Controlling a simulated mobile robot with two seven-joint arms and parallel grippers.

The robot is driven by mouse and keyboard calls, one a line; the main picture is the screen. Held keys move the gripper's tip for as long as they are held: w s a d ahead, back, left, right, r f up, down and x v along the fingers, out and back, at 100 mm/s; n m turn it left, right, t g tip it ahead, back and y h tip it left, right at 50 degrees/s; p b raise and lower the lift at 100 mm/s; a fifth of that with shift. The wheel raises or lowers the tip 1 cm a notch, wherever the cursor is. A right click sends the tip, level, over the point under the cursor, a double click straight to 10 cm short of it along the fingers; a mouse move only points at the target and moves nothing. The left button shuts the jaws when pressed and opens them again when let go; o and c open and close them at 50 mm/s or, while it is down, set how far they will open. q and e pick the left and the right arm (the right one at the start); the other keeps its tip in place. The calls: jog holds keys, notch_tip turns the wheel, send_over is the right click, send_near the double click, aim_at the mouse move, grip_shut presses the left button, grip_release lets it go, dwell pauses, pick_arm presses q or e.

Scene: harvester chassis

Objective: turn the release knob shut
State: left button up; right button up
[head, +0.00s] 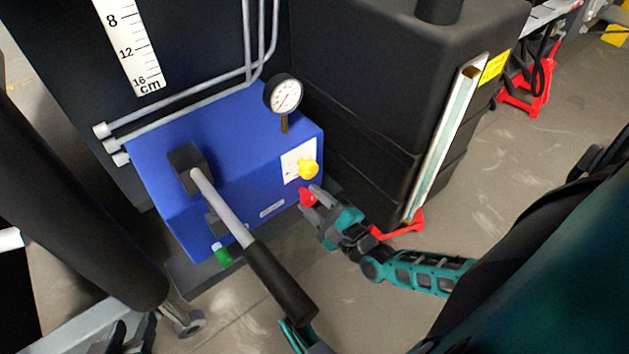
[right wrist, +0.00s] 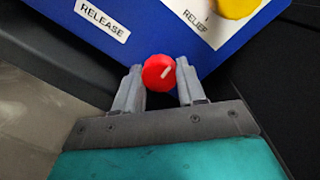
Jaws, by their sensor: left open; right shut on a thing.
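The release knob (head: 307,197) is a small red round knob on the lower right of the blue pump unit's front (head: 240,150). The RELEASE label (right wrist: 102,20) sits up and left of the knob in that view. Teal parts of my left gripper (head: 298,338) show at the bottom edge, beside the lower end of the pump handle; its fingertips are not clear.
A yellow RELIEF knob (head: 308,169) sits just above the red one. The pump handle (head: 270,275) slants toward me, left of my right gripper. A gauge (head: 284,95) stands on the unit. A black tank (head: 375,110) is close on the right. A green cap (head: 222,254) is lower left.

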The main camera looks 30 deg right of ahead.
jog(key=shift+w+r+m, duration=0.1)
jog(key=shift+r+m, duration=0.05)
jog(key=shift+m, duration=0.25)
jog(key=o, duration=1.1)
jog(key=shift+c, duration=0.2)
pick_arm(q)
jog(key=shift+s+f, duration=0.1)
jog(key=shift+f, duration=0.05)
jog(key=shift+a+r+p, duration=0.3)
jog(key=shift+r+p, duration=0.15)
jog(key=shift+p, duration=0.5)
pick_arm(e)
jog(key=s+d, duration=0.1)
jog(key=s, duration=1.1)
jog(key=shift+d, duration=0.2)
